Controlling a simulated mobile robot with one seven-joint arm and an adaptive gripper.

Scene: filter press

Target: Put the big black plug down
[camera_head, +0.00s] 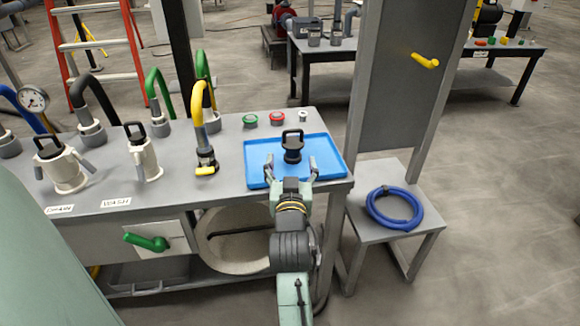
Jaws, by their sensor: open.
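The big black plug (292,150) stands upright on the blue tray (257,163), with its loop handle on top. The tray lies at the right end of the grey bench. My gripper (293,169) is open, just on the near side of the plug, with one finger to the left and one to the right. The fingers look apart from the plug, and nothing is between them.
A red cap (277,118), a green cap (250,120) and a small white fitting (303,116) sit behind the tray. A yellow-hosed coupling (206,158) stands left of it. A blue coiled hose (394,208) lies on a low stand at the right, beside a grey upright panel (405,110).

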